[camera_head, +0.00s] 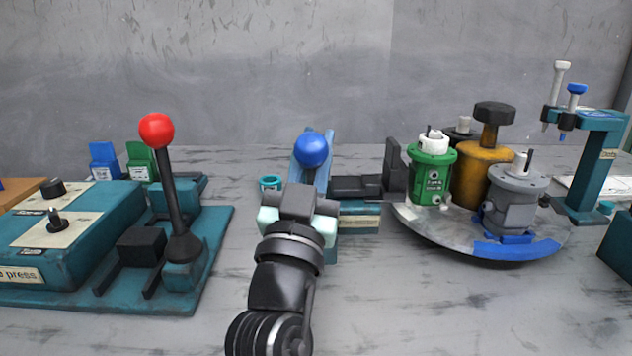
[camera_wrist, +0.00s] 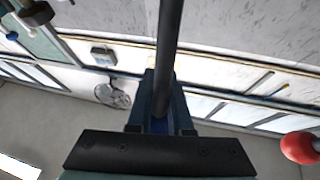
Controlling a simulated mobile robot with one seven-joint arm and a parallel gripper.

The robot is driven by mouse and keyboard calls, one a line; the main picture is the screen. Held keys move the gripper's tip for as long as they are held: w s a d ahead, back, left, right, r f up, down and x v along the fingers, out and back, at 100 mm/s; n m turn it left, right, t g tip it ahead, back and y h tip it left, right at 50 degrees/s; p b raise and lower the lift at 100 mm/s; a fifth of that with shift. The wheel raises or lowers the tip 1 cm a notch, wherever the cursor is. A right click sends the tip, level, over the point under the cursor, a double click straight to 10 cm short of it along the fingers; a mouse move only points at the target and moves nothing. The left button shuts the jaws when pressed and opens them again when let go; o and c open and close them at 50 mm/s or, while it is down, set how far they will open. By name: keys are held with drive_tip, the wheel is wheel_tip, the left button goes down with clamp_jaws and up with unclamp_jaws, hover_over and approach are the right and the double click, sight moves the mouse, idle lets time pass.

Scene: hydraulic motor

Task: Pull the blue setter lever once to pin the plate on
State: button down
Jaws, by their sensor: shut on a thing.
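The blue setter lever has a round blue knob (camera_head: 311,150) that stands above my gripper (camera_head: 298,212) in the head view. My gripper is shut on the lever, below the knob as far as I can see. My own wrist and fingers hide most of the shaft and the exact contact. In the wrist view a dark rod (camera_wrist: 168,50), which looks like the lever's shaft, runs down to a teal-sided slotted base. The setter's teal body (camera_head: 358,220) shows to the right of my gripper. I cannot make out the plate or pin clearly.
A teal press with a red-knobbed lever (camera_head: 156,131) stands at the left; the red knob also shows in the wrist view (camera_wrist: 300,147). A round turntable (camera_head: 425,228) with a green motor body, a grey one and an ochre cylinder is at right. The front table is clear.

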sight(311, 172)
drive_tip(key=shift+s+f+t+h+b, duration=0.3)
drive_tip(key=shift+s+f+t+b, duration=0.15)
drive_tip(key=shift+b, duration=1.25)
drive_tip(key=shift+s+r+m, duration=0.1)
drive_tip(key=shift+m, duration=0.2)
drive_tip(key=shift+s+r+b, duration=0.1)
drive_tip(key=shift+r+b, duration=0.05)
drive_tip(key=shift+b, duration=0.15)
drive_tip(key=c, duration=0.8)
unclamp_jaws()
drive_tip(key=shift+c, duration=0.2)
drive_tip(key=shift+s+a+f, duration=0.15)
drive_tip(key=shift+s+f, duration=0.2)
drive_tip(key=v, duration=0.2)
drive_tip(key=shift+s+a+f+b, duration=0.1)
drive_tip(key=shift+s+b, duration=0.2)
drive_tip(key=shift+s, duration=0.05)
drive_tip(key=s+a, duration=0.2)
drive_tip(key=s, duration=0.9)
drive_tip(key=shift+a, duration=0.3)
